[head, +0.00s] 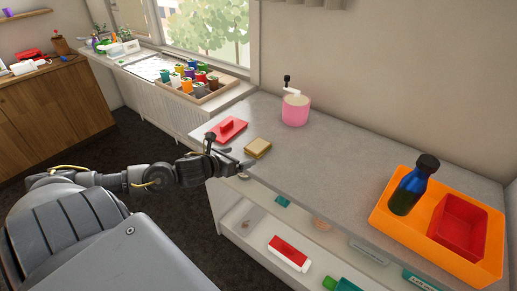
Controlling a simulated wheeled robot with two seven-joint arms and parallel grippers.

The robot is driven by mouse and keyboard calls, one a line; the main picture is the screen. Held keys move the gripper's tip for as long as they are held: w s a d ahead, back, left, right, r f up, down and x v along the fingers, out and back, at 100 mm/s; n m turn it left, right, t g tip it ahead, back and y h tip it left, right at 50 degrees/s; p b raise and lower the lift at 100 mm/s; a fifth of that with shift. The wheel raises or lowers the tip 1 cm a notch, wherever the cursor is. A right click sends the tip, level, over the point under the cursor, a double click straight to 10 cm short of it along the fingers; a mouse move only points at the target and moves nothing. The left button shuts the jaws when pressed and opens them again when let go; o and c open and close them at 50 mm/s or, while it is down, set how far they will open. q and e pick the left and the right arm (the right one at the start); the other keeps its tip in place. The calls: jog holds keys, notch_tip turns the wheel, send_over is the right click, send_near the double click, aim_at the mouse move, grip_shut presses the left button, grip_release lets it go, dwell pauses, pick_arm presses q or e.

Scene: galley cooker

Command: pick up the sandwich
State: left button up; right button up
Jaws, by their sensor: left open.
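The sandwich (258,148) is a small tan, bread-coloured square lying flat on the grey counter (315,174), near its left front edge. My left gripper (244,164) reaches in from the left and is open at the counter's front edge. Its fingers are just to the left and in front of the sandwich and appear apart from it, with nothing between them. My right gripper is not in view.
A red lidded thing (228,130) lies close behind the gripper. A pink pot (295,109) stands at the back. An orange tray (376,219) with a blue-green bottle (409,190) and a red box (460,225) is at right. The middle counter is clear.

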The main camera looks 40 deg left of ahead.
aim_at(255, 147)
pick_arm(q)
jog(key=shift+m, duration=0.4)
jog(key=x, duration=0.2)
jog(key=r+p+x, duration=0.1)
jog(key=x, duration=0.1)
jog(key=shift+w+a+f, duration=0.15)
jog(key=shift+w, duration=0.35)
jog(key=shift+w+f, duration=0.25)
jog(key=shift+w, duration=0.3)
jog(key=p+x, duration=0.2)
jog(key=x, duration=0.2)
jog(key=shift+w+a, duration=0.2)
jog(key=shift+w, duration=0.05)
jog(key=shift+w+f, duration=0.2)
jog(key=shift+w, duration=0.05)
